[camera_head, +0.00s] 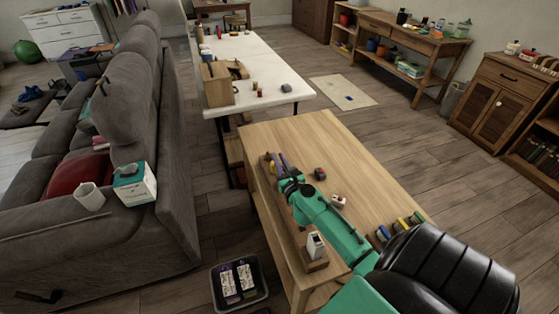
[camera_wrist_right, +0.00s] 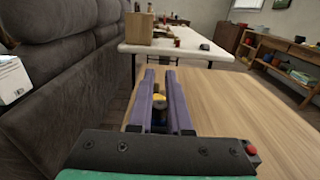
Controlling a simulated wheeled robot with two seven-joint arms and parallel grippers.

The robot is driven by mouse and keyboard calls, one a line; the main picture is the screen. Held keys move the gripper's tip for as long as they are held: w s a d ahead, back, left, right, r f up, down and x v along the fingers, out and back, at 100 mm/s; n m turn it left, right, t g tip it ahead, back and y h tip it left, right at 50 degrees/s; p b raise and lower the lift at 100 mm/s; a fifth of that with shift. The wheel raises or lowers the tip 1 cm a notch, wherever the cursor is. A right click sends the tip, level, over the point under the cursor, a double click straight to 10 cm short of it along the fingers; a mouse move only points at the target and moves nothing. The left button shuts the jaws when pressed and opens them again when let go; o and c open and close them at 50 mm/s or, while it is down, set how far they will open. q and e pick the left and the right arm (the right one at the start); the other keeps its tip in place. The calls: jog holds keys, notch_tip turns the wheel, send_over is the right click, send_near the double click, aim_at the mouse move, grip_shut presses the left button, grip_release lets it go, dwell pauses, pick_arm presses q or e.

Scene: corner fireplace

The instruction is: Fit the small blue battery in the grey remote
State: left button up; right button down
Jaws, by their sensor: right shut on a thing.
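My right gripper (camera_head: 277,163) is over the far left part of the wooden table (camera_head: 345,150). In the right wrist view its purple fingers (camera_wrist_right: 162,85) are closed on a small dark-blue piece with a yellowish end (camera_wrist_right: 158,98), apparently the small blue battery. The fingers hide most of it. I cannot make out the grey remote for certain. A pale upright item with a dark face (camera_head: 316,245) stands on a wooden block at the table's near left corner; it is too small to identify. My left gripper is out of view.
Several small coloured pieces (camera_head: 400,225) lie at the table's right edge. A dark piece (camera_head: 320,173) and a white-and-red piece (camera_head: 338,200) lie midway. A sofa (camera_head: 150,195) stands left, a bin (camera_head: 239,284) on the floor, a white table (camera_head: 262,60) beyond.

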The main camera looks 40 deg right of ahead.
jog(key=shift+f+b, duration=0.4)
jog(key=shift+f, duration=0.1)
jog(key=c, duration=0.8)
grip_release()
jog(key=shift+o, duration=0.2)
jog(key=shift+r, duration=0.1)
notch_tip(320, 180, up, 20)
jog(key=p, duration=1.1)
